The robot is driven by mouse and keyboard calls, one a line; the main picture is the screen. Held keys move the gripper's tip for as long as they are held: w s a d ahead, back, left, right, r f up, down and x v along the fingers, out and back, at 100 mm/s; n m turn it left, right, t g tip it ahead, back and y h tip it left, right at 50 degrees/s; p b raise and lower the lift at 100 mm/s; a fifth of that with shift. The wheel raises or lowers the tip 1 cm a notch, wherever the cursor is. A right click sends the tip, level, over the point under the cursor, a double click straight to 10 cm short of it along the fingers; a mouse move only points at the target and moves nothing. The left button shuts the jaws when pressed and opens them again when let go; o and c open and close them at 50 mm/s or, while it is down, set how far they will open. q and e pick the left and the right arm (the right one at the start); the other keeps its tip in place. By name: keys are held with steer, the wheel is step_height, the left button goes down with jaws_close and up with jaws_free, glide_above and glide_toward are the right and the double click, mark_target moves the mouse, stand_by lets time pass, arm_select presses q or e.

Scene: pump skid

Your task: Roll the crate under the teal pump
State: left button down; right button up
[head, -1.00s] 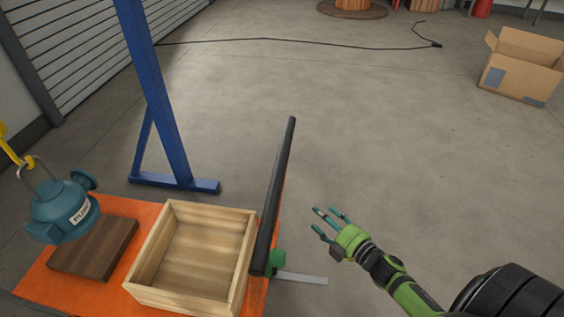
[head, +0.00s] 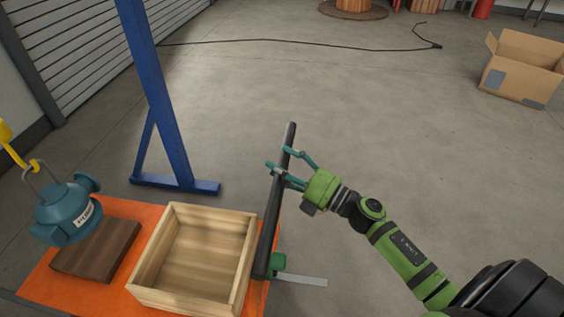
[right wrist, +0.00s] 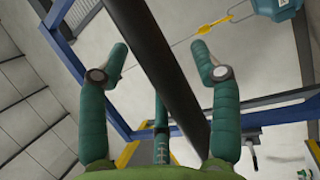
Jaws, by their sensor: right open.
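The teal pump (head: 66,212) hangs from a yellow hook (head: 14,150) at the left, above a dark wooden block. The open wooden crate (head: 178,300) looks empty and stands on the orange surface (head: 52,284), to the right of the block. A black bar (head: 268,232) rises along the crate's right side. My right gripper (head: 279,158) is open at the bar's upper part. In the right wrist view the bar (right wrist: 160,60) runs between the spread fingers, and the pump (right wrist: 277,8) shows at the top right. Contact with the bar cannot be told. My left gripper is out of view.
The dark block (head: 97,248) lies under the pump, left of the crate. A blue post (head: 152,90) with a floor foot stands behind. A black cable (head: 320,42) crosses the floor. A cardboard box (head: 520,72) stands far right. The middle floor is clear.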

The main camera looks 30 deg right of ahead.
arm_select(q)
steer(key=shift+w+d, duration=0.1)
arm_select(e)
steer(key=shift+c, duration=0.4)
jaws_close()
steer(key=shift+w+a, duration=0.1)
